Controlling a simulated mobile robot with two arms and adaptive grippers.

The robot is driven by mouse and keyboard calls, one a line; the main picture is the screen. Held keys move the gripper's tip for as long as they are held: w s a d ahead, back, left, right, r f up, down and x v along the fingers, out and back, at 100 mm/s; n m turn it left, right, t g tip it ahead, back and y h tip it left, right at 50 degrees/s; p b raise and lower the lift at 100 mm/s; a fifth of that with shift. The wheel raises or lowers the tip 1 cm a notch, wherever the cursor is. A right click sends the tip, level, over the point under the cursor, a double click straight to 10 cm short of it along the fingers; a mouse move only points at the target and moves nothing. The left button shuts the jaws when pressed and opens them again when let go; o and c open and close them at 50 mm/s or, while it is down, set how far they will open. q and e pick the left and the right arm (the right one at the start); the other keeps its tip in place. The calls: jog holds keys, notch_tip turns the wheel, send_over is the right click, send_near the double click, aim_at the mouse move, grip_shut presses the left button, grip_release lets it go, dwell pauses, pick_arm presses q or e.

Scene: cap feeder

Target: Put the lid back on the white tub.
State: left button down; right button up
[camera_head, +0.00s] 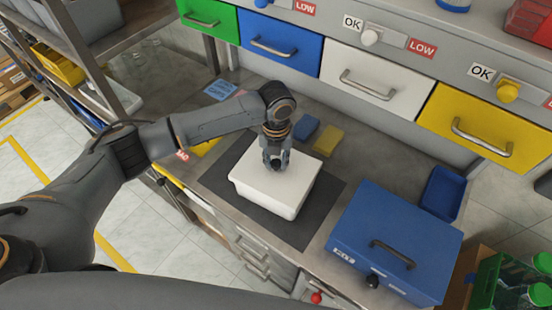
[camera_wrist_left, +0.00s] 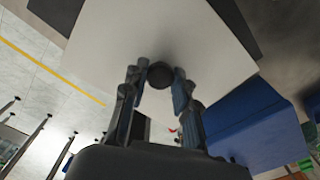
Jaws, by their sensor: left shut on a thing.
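The white tub (camera_head: 265,202) stands on a dark mat (camera_head: 222,177) on the workbench, below the middle drawers. The white lid (camera_head: 295,187) lies level over the tub's top, lined up with its rim; I cannot tell whether a small gap is left. My left gripper (camera_head: 275,165) comes down from above at the lid's middle. In the left wrist view the lid (camera_wrist_left: 150,35) fills the top, and the left gripper (camera_wrist_left: 157,98) is shut on its dark round knob (camera_wrist_left: 160,75). The tub's inside is hidden. My right gripper is not in view.
A blue case (camera_head: 395,240) stands to the right, with an open blue bin (camera_head: 443,193) behind it. A blue block (camera_head: 306,128) and a yellow block (camera_head: 328,140) lie behind the tub. Colored drawers (camera_head: 375,80) overhang the bench's back.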

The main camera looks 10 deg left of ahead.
pick_arm(q)
jog(key=shift+f, duration=0.2)
dwell(0.6)
jog(key=shift+c, duration=2.3)
grip_release()
jog(key=shift+r+p, duration=1.35)
jog(key=shift+r, duration=2.2)
